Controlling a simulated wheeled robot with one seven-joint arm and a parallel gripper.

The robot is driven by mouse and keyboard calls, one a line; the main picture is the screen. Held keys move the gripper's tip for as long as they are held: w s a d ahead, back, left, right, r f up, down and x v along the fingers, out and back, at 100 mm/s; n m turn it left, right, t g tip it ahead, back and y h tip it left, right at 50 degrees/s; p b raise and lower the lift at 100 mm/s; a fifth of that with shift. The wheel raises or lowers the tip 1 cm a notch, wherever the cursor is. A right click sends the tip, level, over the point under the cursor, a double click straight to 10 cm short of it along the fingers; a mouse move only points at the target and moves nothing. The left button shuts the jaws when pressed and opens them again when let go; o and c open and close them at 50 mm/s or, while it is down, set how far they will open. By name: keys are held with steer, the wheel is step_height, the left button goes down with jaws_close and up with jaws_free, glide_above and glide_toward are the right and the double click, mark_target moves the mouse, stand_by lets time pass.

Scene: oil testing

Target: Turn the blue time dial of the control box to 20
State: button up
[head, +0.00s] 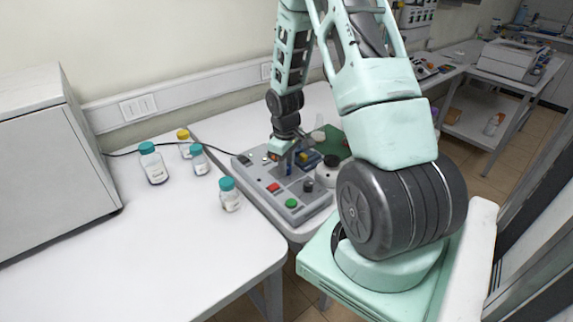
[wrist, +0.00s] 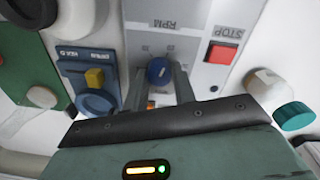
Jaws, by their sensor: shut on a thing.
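The grey control box (head: 258,172) stands on the table and fills the middle of the wrist view (wrist: 200,73). Its round blue dial (wrist: 159,71) sits between the two fingers of my gripper (wrist: 159,80), which is shut on it from above. A small light mark shows on the dial's face, but the setting cannot be read. Marks and an "RPM" label lie just above the dial in the wrist view. In the head view my gripper (head: 287,163) points down at the box, and the dial is mostly hidden by the fingers.
A red STOP button (wrist: 221,53) is right of the dial in the wrist view; a blue panel with a yellow switch (wrist: 94,78) is left. The box also has a green button (head: 291,203) and a black knob (head: 308,185). A teal-capped bottle (head: 229,195) stands close by.

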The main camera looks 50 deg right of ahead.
steer(key=shift+m, duration=0.5)
steer(key=o, duration=1)
steer(key=shift+r, duration=0.1)
steer(key=r, duration=0.5)
steer(key=r+b, duration=0.1)
steer(key=r, duration=0.5)
steer(key=r+b, duration=0.1)
steer(key=r, duration=0.5)
steer(key=shift+a+r, duration=0.1)
steer(key=shift+a, duration=0.2)
